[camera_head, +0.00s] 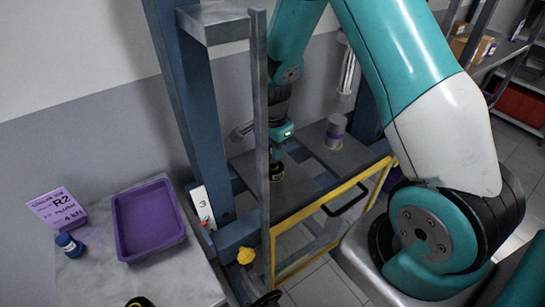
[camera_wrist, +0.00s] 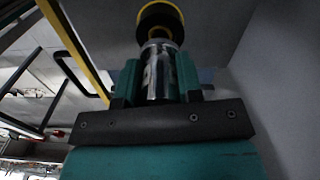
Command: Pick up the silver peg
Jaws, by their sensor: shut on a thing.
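The silver peg (camera_wrist: 158,74) is a shiny cylinder in the wrist view, between my gripper's two teal jaws. My gripper (camera_wrist: 157,66) is shut on it. A black round piece with a yellow rim (camera_wrist: 160,18) lies directly beyond the peg's end. I cannot tell whether the peg is apart from it. In the head view my gripper (camera_head: 277,154) points down over the grey shelf of the yellow-edged cart. The black and yellow piece (camera_head: 276,172) shows just under it there. The peg is not clear in the head view.
A grey upright post (camera_head: 262,130) stands close left of my gripper. On the left table are an empty purple tray (camera_head: 117,225), a blue-capped bottle (camera_head: 69,244) and a sign (camera_head: 58,210).

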